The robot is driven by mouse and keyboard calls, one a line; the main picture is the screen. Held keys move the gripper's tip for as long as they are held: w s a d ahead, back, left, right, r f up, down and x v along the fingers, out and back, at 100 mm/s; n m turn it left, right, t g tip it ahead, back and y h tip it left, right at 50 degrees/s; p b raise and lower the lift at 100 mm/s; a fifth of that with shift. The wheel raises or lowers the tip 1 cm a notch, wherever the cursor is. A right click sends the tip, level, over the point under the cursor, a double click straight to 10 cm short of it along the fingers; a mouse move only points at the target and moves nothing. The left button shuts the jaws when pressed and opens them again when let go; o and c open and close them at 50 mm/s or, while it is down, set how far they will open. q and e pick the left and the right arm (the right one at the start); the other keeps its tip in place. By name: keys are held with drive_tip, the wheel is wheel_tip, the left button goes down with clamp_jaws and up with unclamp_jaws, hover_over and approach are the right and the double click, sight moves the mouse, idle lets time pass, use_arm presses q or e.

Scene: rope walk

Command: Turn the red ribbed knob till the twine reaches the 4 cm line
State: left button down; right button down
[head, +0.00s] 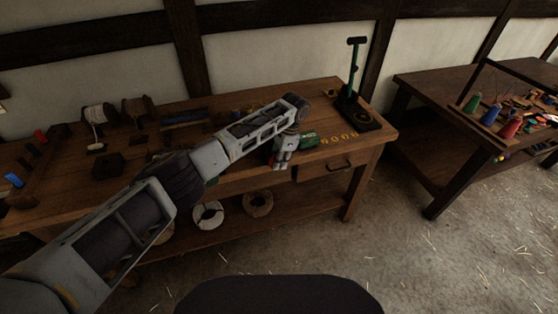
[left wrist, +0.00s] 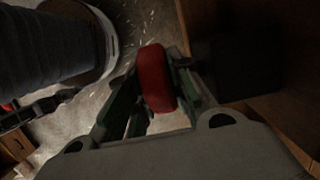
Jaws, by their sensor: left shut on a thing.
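The red knob (left wrist: 155,78) stands between the fingers of my left gripper (left wrist: 158,95) in the left wrist view, and the gripper is shut on it. Its ribs are too dark to make out. In the head view my left gripper (head: 279,163) points down at the front edge of the wooden bench (head: 235,170), with a small bit of red at its fingertips. The twine and the 4 cm line cannot be made out in either view. My right gripper is not in view.
A green box (head: 309,139) sits on the bench beside my gripper. A second table (head: 440,110) holds coloured cones. The floor in front is clear.

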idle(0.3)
use_arm(q)
drive_tip(key=c, duration=1.6)
unclamp_jaws()
drive_tip(key=shift+o, duration=0.2)
drive_tip(key=v, duration=1.2)
